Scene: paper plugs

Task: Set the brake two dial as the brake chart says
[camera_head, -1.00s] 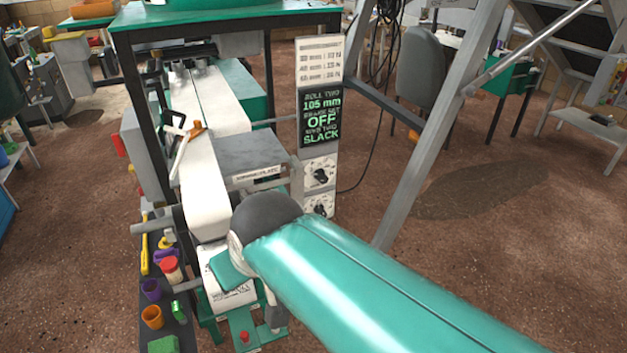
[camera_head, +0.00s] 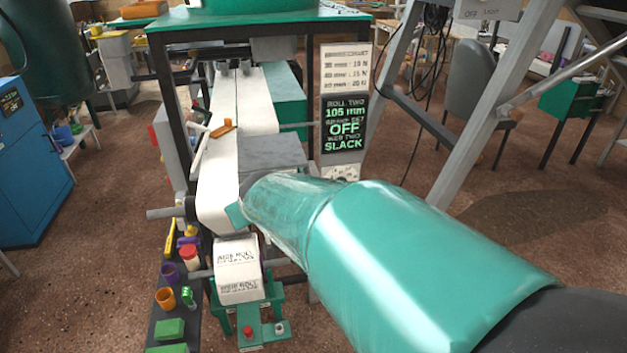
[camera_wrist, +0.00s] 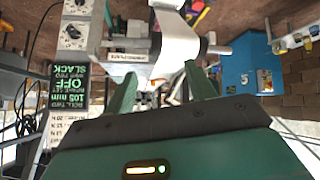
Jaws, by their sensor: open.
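The brake chart (camera_head: 345,68) is a white sheet on top of a narrow upright panel; its rows are too blurred to read surely. Below it a dark display (camera_head: 344,125) reads roll two 105 mm, brake set OFF, web two SLACK. In the head view my arm hides most of the dial area under it. The wrist view, upside down, shows the display (camera_wrist: 66,90) and two dials, one black-knobbed dial (camera_wrist: 73,32) and another (camera_wrist: 76,4) at the top edge; I cannot tell which is brake two. My gripper (camera_wrist: 160,70) is open and empty, apart from the dials, which lie left of its fingers.
A white web (camera_head: 219,150) runs over the machine left of the panel, with a paper roll (camera_head: 238,270) below. A tray with cups (camera_head: 165,298) and green blocks stands at its left. A slanted grey post (camera_head: 470,115) rises right of the panel. A blue cabinet (camera_head: 35,150) is far left.

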